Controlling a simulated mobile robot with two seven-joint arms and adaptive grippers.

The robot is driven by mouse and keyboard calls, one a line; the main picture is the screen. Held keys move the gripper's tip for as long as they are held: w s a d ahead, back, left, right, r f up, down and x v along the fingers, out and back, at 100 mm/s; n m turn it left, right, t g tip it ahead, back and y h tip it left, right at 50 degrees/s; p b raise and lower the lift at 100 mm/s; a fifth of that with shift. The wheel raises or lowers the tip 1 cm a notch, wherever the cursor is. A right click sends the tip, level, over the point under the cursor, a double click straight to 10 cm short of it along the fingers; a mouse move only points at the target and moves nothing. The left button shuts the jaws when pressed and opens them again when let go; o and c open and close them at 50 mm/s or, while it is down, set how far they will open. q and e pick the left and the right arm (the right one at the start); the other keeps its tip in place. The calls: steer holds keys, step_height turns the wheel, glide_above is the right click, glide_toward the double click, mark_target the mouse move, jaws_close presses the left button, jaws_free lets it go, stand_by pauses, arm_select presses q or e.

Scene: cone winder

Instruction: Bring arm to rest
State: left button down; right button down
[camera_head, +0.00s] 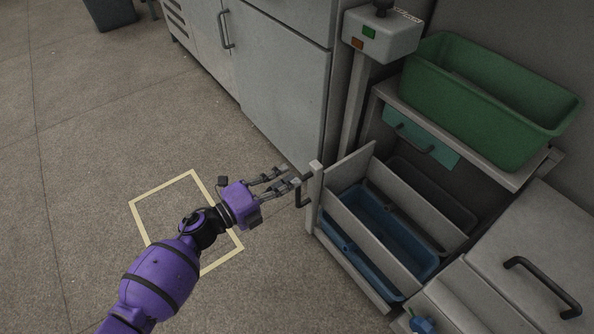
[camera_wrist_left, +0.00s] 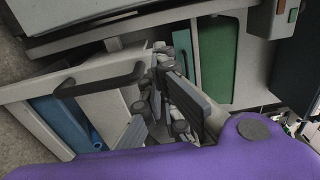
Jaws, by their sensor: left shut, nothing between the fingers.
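My purple left arm reaches in from the bottom left of the head view. Its left gripper (camera_head: 283,182) is shut and empty, above the floor beside the open drawer unit (camera_head: 345,170). The fingertips are close to the dark handle (camera_head: 301,195) on the unit's front; I cannot tell whether they touch it. In the left wrist view the gripper's fingers (camera_wrist_left: 170,85) show in the middle, with the dark handle (camera_wrist_left: 100,82) running off to their left. My right gripper is not in view.
The open unit holds a blue bin (camera_head: 385,232). A green bin (camera_head: 480,100) stands on the shelf above, behind a post with a button box (camera_head: 380,38). Grey cabinets (camera_head: 280,75) line the back. Open floor with a yellow outlined square (camera_head: 160,187) lies left.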

arm_select(q)
steer(key=p+v, duration=0.1)
steer(key=v, duration=0.7)
steer(key=shift+f, duration=0.1)
